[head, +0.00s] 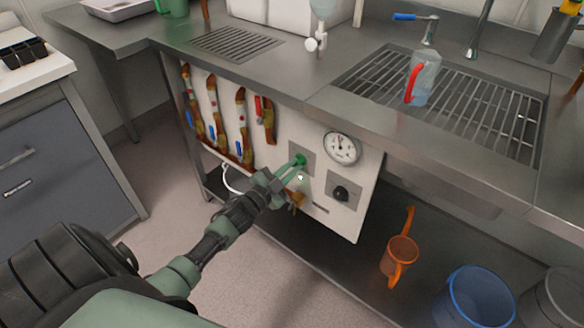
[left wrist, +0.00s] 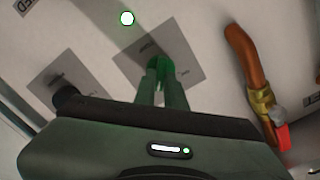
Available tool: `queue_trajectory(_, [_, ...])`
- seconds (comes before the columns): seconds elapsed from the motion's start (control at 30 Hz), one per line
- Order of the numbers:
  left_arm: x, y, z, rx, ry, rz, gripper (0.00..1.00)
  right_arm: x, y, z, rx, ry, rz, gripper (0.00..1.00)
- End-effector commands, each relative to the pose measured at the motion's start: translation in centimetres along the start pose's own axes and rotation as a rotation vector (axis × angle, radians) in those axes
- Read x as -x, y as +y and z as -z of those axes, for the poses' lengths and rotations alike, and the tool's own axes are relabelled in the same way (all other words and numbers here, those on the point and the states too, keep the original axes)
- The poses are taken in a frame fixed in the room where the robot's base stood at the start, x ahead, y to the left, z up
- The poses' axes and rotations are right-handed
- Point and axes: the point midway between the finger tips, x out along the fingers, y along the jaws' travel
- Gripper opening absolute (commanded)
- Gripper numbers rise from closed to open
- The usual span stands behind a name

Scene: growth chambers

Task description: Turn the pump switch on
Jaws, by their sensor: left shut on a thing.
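The pump switch, a green knob (head: 301,160) on a grey square plate, is on the white panel under the counter. It also shows in the left wrist view (left wrist: 161,66), partly hidden by my fingers. My left gripper (head: 298,162) reaches it from the lower left and is shut on it; the fingertips also show in the left wrist view (left wrist: 161,72). Small print on the plate is too blurred to read. A round lamp (left wrist: 127,18) near the plate glows white with a green rim. My right gripper is not in view.
A black knob (head: 341,193) and a pressure gauge (head: 342,148) are right of the switch. Copper pipes with valves (head: 240,125) line the panel's left side. Above is a counter with a grated sink (head: 470,118) and a clear jug (head: 422,78). An orange jug (head: 400,252) and blue bucket (head: 474,298) stand below.

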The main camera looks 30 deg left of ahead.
Motion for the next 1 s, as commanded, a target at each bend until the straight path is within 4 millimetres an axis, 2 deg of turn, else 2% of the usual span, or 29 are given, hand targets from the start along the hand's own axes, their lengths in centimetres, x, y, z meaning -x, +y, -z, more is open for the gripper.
queue_trajectory(0.3, [0.04,0.10,-0.03,-0.067,0.000,-0.001,0.00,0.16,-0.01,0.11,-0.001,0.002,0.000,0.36])
queue_trajectory(0.7, [0.05,0.11,-0.05,-0.072,-0.001,-0.002,0.00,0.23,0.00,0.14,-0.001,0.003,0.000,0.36])
queue_trajectory(0.73, [0.05,0.11,-0.05,-0.072,-0.001,-0.002,0.19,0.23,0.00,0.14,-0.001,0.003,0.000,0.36])
queue_trajectory(0.8, [0.05,0.11,-0.04,-0.071,-0.001,-0.002,0.33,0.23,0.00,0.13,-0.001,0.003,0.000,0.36])
queue_trajectory(1.0, [0.03,0.07,-0.03,-0.070,0.000,-0.001,0.33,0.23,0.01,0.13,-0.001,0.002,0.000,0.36])
